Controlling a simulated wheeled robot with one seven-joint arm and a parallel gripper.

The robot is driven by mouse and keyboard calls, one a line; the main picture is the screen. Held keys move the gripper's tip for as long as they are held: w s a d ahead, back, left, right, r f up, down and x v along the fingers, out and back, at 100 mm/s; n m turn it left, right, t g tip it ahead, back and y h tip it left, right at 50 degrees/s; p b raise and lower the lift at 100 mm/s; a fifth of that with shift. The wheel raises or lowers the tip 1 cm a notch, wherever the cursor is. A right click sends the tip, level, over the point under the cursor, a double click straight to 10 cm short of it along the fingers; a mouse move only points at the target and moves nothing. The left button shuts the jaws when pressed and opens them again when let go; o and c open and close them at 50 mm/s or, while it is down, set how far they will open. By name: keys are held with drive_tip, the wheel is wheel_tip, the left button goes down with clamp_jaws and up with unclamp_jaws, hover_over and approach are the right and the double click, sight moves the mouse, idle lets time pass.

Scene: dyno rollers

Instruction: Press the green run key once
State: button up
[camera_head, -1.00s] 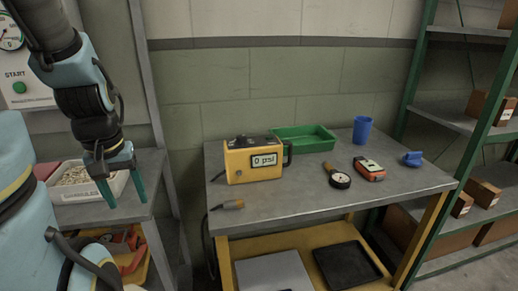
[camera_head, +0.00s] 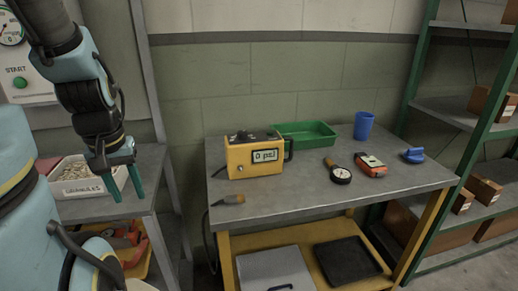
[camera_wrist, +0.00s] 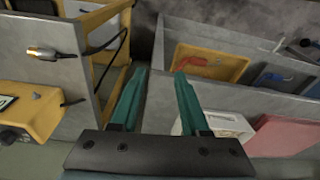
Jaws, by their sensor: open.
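A green round button (camera_head: 20,82) sits under the word START on a pale wall panel at the far left in the head view. A yellow box (camera_head: 253,158) with a display reading 0 psi stands on the grey workbench; dark controls (camera_head: 243,136) are on its top, too small to make out. No key marked "run" is legible. The yellow box also shows in the wrist view (camera_wrist: 38,112). My gripper (camera_head: 129,193) is open and empty, pointing down near the granules tray, left of the workbench. Its teal fingers are apart in the wrist view (camera_wrist: 160,73).
A granules tray (camera_head: 75,183) stands on a side stand. The workbench (camera_head: 300,197) holds a green tray (camera_head: 307,127), blue cup (camera_head: 363,126), round gauge (camera_head: 340,175), red-grey meter (camera_head: 371,166), blue item (camera_head: 413,155) and cable connector (camera_head: 232,199). A green shelf rack (camera_head: 440,120) is at right.

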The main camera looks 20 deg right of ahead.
clamp_jaws()
idle(1.4)
